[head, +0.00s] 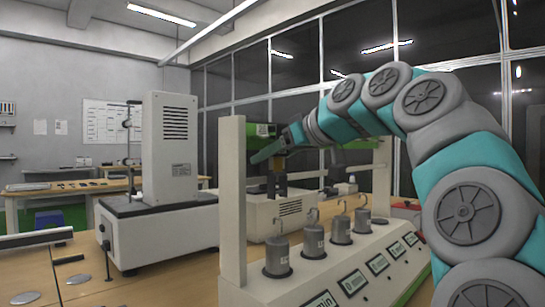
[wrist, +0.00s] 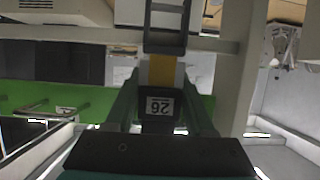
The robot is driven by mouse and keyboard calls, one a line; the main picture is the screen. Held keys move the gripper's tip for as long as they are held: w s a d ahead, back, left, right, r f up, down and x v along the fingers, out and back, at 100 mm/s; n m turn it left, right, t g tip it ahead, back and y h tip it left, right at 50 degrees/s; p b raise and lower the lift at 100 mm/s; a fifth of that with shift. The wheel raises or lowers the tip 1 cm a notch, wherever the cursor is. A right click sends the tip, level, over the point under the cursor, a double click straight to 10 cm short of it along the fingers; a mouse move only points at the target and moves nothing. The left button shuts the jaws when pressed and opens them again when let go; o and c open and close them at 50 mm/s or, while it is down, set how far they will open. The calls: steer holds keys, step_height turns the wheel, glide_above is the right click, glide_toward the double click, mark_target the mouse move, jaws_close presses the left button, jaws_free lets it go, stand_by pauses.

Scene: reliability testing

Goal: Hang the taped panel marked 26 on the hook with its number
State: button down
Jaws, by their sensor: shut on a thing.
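The panel marked 26 (wrist: 160,105) is held between the two fingers of my gripper (wrist: 163,118) in the wrist view. Its white label reads upside down there; a yellow section (wrist: 162,71) and a dark far end continue beyond it. In the head view my gripper (head: 268,151) is near the rack's left post, and the dark and yellow piece (head: 277,184) hangs below it, above the grey weights. The pale rack (head: 232,210) has two posts and a numbered base. I cannot make out a hook marked 26; the label plates are partly cut off or too small to read.
Several grey weights with wire hooks (head: 313,241) stand in a row on the rack's base. A large white machine (head: 170,145) stands to the left on the wooden table (head: 150,285). A white box device (head: 275,212) is behind the rack.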

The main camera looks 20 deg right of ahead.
steer(key=shift+f, duration=0.25)
steer(key=shift+f+b, duration=0.3)
steer(key=shift+b, duration=0.2)
steer(key=shift+f, duration=0.25)
stand_by(0.3)
steer(key=shift+c, duration=0.9)
jaws_free()
steer(key=shift+s, duration=0.1)
